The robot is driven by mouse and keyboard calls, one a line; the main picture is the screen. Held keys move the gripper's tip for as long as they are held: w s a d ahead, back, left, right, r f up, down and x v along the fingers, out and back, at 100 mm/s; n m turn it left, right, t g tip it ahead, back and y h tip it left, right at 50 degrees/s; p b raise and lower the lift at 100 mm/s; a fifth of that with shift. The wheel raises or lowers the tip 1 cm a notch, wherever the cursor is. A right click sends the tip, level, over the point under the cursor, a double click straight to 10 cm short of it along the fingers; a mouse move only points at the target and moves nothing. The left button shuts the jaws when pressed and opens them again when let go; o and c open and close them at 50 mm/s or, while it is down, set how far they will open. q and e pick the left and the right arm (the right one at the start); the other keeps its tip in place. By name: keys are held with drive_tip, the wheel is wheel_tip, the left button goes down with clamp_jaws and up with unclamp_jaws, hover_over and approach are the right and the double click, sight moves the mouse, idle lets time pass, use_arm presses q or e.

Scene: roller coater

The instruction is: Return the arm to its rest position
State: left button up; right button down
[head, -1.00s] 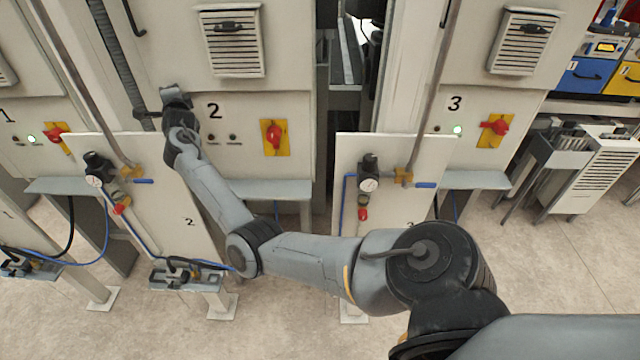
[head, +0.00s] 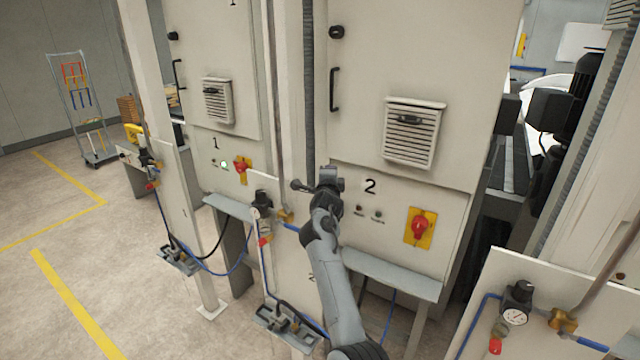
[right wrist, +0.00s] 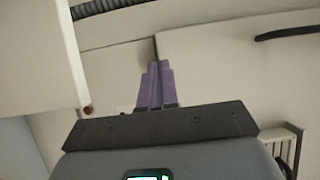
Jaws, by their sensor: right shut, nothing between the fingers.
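My right arm rises from the bottom centre of the head view. Its gripper (head: 328,180) is in front of cabinet 2 (head: 400,60), just left of the number 2 label. The fingers are hard to make out there. In the right wrist view two purple fingers (right wrist: 155,85) are together with nothing between them, in front of pale panels. I cannot tell how far they are from the panels. My left arm and gripper are not in view.
Cabinet 2 has a red switch on a yellow plate (head: 420,227) and a narrow shelf (head: 390,272). A gauge panel (head: 545,300) stands at right, another gauge (head: 258,212) left of the arm. A cart (head: 80,110) stands far left, with open floor (head: 50,210) before it.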

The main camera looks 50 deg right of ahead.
drive_tip(key=s+a+f+n+t+y, duration=0.1)
drive_tip(key=a+f+n+t+y, duration=0.15)
drive_tip(key=a+f+n, duration=0.5)
drive_tip(key=s+a+f+n+t+y, duration=0.1)
drive_tip(key=a+f+n+y, duration=0.25)
drive_tip(key=a, duration=0.75)
drive_tip(key=s+a+f+n+g+y, duration=0.7)
drive_tip(key=s+a+f+n, duration=0.8)
drive_tip(key=s+a+f, duration=0.65)
drive_tip(key=s+a+f+n+g+y, duration=0.1)
drive_tip(key=s+a+n+g+y, duration=0.3)
drive_tip(key=s+a, duration=0.65)
wheel_tip(320, 180, up, 20)
drive_tip(key=s+d+n+t+h+p, duration=0.1)
drive_tip(key=s+p, duration=0.1)
drive_tip(key=p, duration=1.7)
drive_tip(key=shift+d+h, duration=0.35)
drive_tip(key=shift+h, duration=0.05)
drive_tip(key=shift+s+f, duration=0.1)
